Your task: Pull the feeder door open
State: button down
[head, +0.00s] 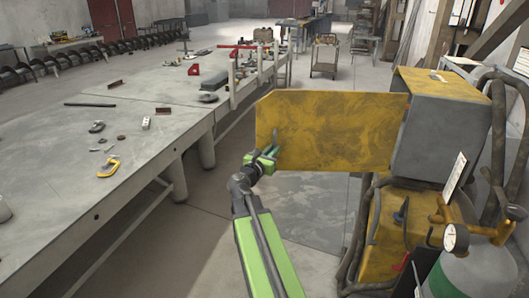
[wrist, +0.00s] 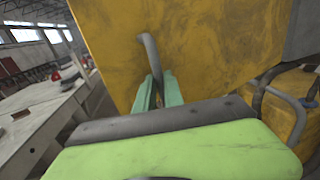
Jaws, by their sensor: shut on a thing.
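The feeder door (head: 335,130) is a worn yellow panel. In the head view it stands swung out to the left from the grey and yellow feeder box (head: 440,125), joined at its right edge. Its grey bar handle (head: 276,137) is near the lower left of the panel; it also shows in the wrist view (wrist: 150,58). My gripper (head: 268,158) is at the lower left of the door, with its green fingers (wrist: 158,92) shut on the lower part of the handle. The fingers hide the handle's lower end.
A long grey workbench (head: 120,135) with loose tools runs along the left. Open floor (head: 225,185) lies between the bench and the door.

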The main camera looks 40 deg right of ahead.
jog(key=shift+s+d+g, duration=0.3)
jog(key=shift+s+d, duration=0.05)
jog(key=shift+s, duration=0.15)
jog(key=c, duration=1.5)
grip_release()
jog(key=shift+s+d, duration=0.15)
jog(key=shift+o, duration=0.2)
